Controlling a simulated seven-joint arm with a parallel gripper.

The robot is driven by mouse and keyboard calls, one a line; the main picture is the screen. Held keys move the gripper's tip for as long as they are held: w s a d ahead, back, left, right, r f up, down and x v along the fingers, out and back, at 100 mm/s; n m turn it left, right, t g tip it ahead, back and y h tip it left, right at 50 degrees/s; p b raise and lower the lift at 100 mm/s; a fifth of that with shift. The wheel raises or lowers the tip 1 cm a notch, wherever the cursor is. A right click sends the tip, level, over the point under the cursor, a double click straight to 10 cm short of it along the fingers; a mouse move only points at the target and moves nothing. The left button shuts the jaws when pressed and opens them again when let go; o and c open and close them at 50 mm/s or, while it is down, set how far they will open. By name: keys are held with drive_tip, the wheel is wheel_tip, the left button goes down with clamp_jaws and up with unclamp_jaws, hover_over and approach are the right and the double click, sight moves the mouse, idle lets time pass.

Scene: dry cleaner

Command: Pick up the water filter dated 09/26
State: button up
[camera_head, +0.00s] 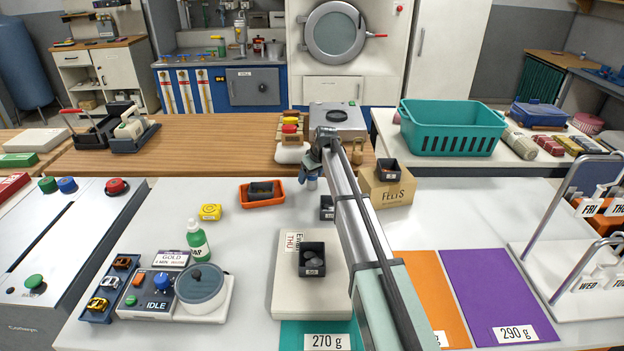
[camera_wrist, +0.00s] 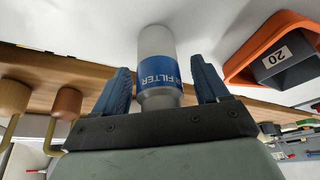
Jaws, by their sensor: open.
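A water filter (camera_wrist: 157,42), whitish with a blue label reading FILTER, stands between the spread blue fingers of my gripper (camera_wrist: 160,72) in the wrist view. Gaps show on both sides of it, so the fingers do not grip it. No date can be read on the side that shows. In the head view my gripper (camera_head: 314,162) is at the far end of my arm, over the back part of the white table. The filter is mostly hidden there behind the gripper and arm.
An orange tray (camera_head: 250,203) with a dark bin is left of the gripper; it also shows in the wrist view (camera_wrist: 242,66), its bin marked 20. A cardboard FELTS box (camera_head: 388,192) stands close on the right. A small dark bin (camera_head: 327,208) sits just in front.

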drive_tip(key=shift+f, duration=0.2)
drive_tip(key=shift+a, duration=0.1)
drive_tip(key=c, duration=1.1)
